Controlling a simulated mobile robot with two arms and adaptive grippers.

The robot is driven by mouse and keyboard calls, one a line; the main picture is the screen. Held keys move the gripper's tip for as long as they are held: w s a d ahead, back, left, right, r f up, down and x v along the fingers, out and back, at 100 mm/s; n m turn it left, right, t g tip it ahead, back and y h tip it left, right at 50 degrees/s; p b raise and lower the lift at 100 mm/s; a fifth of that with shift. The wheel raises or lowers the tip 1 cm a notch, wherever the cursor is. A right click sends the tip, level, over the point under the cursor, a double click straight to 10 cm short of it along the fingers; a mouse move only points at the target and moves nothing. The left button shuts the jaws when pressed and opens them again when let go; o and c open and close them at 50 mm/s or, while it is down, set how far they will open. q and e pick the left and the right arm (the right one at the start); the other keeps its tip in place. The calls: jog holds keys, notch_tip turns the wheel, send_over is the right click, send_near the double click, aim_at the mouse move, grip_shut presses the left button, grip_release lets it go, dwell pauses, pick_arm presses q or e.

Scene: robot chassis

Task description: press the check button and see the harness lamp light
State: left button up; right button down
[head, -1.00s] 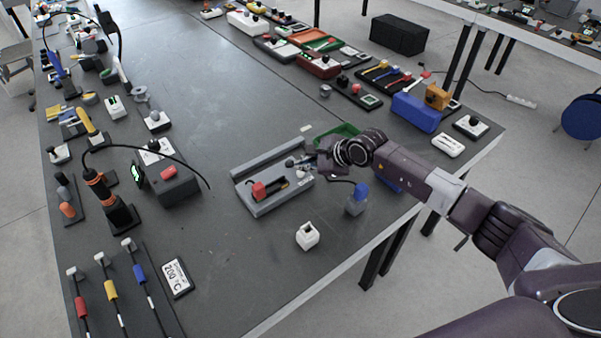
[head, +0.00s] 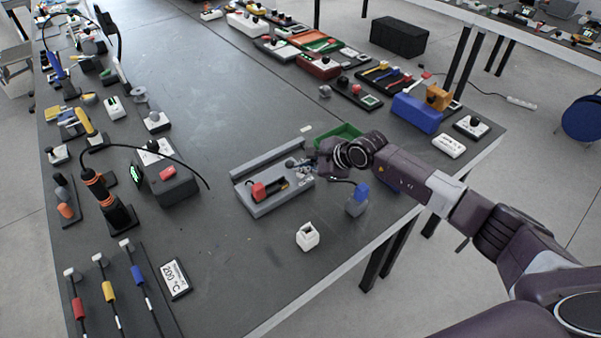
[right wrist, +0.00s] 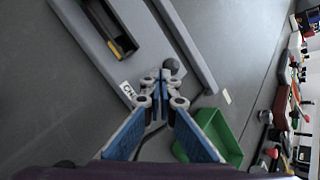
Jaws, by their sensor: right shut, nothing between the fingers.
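The grey harness fixture (head: 262,205) lies on the dark bench, with a red block (head: 258,191) at its near left end. It also shows at the top of the right wrist view (right wrist: 95,62), with a partly covered white label starting "CH" (right wrist: 127,91). A round grey knob (right wrist: 171,64) stands just ahead of my right fingertips; I cannot tell whether it is the check button or the lamp. My right gripper (head: 300,164) is shut and empty at the fixture's right end, its tips (right wrist: 164,78) close to the knob. No lit lamp shows there. My left gripper is out of view.
A green bin (right wrist: 222,138) sits right beside my right gripper. A black box with a green display (head: 172,186) stands left. Bench centre behind the fixture is clear.

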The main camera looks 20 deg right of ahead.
jog(key=shift+f, duration=0.25)
jog(key=shift+r, duration=0.1)
dwell(0.3)
jog(key=shift+r+p, duration=0.3)
jog(key=shift+r, duration=0.55)
jog(key=shift+r+p, duration=1.5)
jog(key=shift+r, duration=1.05)
